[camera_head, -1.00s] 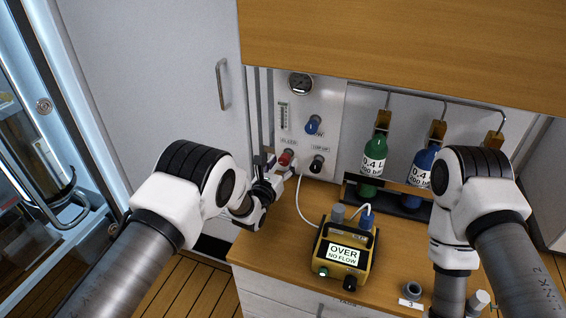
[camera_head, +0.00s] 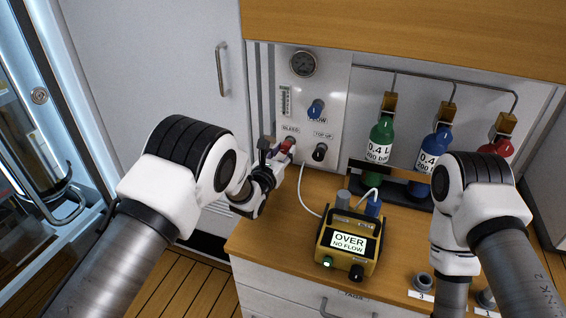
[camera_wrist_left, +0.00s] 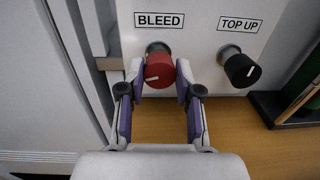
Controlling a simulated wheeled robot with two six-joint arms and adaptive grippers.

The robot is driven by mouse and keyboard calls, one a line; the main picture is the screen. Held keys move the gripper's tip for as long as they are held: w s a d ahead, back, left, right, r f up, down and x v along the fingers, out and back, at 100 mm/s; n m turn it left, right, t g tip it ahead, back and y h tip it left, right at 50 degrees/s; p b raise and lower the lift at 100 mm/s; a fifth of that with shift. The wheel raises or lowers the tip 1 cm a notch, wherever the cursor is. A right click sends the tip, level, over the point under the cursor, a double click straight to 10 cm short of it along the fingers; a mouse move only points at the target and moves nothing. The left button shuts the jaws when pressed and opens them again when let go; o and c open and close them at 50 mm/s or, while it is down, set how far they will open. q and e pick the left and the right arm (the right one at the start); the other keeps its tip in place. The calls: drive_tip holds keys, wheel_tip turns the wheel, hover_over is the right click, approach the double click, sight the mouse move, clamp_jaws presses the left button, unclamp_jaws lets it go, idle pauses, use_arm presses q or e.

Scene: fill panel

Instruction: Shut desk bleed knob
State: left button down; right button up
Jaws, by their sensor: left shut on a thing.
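The red bleed knob (camera_wrist_left: 159,70) sits on the white panel under the BLEED label in the left wrist view. It also shows in the head view (camera_head: 288,145). My left gripper (camera_wrist_left: 160,88) is shut on the red knob, with one finger on each side of it. A white mark shows on the knob's face. In the head view my left gripper (camera_head: 275,160) reaches the panel's lower left. My right arm stands at the right in the head view, and its gripper is out of sight.
The black TOP UP knob (camera_wrist_left: 241,70) is right of the bleed knob. A blue knob (camera_head: 316,109) and a gauge (camera_head: 303,64) are above. A yellow meter (camera_head: 349,245) reading OVER NO FLOW stands on the desk. Green (camera_head: 381,140), blue (camera_head: 433,150) and red (camera_head: 496,148) bottles stand behind.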

use_arm(q)
drive_tip(key=c, duration=0.8)
unclamp_jaws()
drive_tip(key=v, duration=1.2)
